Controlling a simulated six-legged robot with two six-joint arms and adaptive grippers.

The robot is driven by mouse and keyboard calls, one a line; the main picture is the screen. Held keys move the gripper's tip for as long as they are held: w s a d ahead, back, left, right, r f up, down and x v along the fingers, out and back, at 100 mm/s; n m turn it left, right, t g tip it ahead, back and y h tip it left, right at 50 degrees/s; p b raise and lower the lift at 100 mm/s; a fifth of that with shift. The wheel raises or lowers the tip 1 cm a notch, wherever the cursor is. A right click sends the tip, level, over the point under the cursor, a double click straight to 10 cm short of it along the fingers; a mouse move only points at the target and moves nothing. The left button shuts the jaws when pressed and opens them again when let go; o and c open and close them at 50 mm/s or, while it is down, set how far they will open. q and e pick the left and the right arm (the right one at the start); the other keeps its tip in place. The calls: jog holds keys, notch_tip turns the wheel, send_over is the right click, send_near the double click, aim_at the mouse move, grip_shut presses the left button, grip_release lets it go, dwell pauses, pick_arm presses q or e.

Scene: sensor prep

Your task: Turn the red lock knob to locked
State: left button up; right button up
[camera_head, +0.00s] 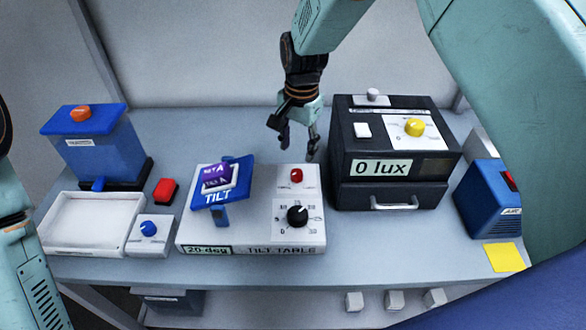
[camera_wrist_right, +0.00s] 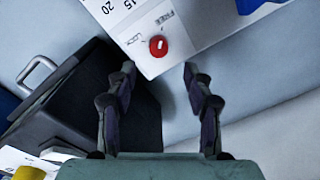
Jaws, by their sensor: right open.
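The red lock knob (camera_head: 296,175) sits near the back of the white tilt table base (camera_head: 250,240), behind a black dial knob (camera_head: 297,215). In the right wrist view the red knob (camera_wrist_right: 158,46) carries a short pale mark, between the labels LOCK and FREE; which one the mark points at is hard to tell. My right gripper (camera_head: 299,146) is open and empty, behind the red knob and apart from it. In the wrist view its fingers (camera_wrist_right: 159,70) are spread, with the knob beyond the gap between their tips. My left gripper is out of view; only my left arm shows.
The blue tilt plate (camera_head: 222,190) with a purple chip stands left of the knob. A black box (camera_head: 340,185) reading 0 lux stands close on the right of my right gripper. A white tray (camera_head: 48,248) and blue device (camera_head: 100,150) are at left. The table behind the tilt plate is clear.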

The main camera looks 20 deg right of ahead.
aim_at(297, 172)
jog(key=shift+w+d+f, duration=0.15)
jog(key=shift+f, duration=0.4)
notch_tip(297, 172, down, 6)
jog(key=shift+f, duration=0.5)
jog(key=shift+r, duration=0.15)
jog(key=c, duration=0.4)
grip_shut()
